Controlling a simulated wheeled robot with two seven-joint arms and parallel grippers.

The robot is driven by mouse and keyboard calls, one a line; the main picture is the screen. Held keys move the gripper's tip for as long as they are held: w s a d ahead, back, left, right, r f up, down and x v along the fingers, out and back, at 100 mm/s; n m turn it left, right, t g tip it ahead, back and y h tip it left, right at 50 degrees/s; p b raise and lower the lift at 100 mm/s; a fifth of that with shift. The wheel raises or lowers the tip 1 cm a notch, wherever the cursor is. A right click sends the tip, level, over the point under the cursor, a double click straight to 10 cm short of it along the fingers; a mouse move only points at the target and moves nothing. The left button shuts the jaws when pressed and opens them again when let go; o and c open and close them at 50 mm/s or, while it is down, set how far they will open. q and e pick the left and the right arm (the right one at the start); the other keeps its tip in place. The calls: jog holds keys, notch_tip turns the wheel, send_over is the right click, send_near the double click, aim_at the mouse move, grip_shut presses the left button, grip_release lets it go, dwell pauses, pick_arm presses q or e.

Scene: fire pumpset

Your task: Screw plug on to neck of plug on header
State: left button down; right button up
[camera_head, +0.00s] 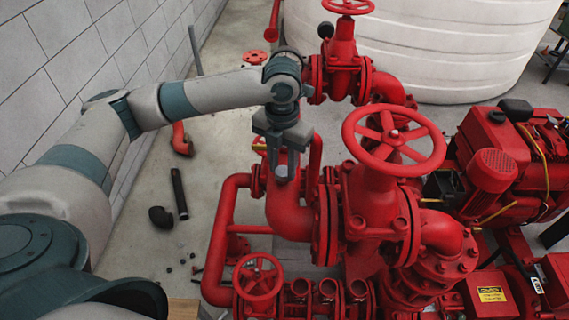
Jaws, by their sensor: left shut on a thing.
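My left gripper (284,150) points down over the upright red header pipe (288,212), left of the large red handwheel. It is shut on a small grey plug (281,174), which shows just below the fingers against the top of the header. The neck of the header is hidden behind the plug and fingers. I cannot tell whether the plug's thread is engaged or only touching. My right gripper is not in view.
A large handwheel (394,135) on a red valve stands close right of my gripper. A red engine (500,160) is farther right, a white tank (440,45) behind. A black pipe (179,194) and elbow (161,217) lie on the floor at left.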

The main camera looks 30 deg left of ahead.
pick_arm(q)
jog(key=shift+m, duration=0.4)
jog(key=m, duration=0.3)
jog(key=c, duration=1.2)
grip_release()
jog(key=shift+w+r+b, duration=0.1)
jog(key=shift+r+b, duration=0.25)
jog(key=shift+r, duration=0.25)
jog(key=shift+r+b, duration=2.3)
jog(key=shift+r, duration=5.8)
jog(key=shift+d+f, duration=0.1)
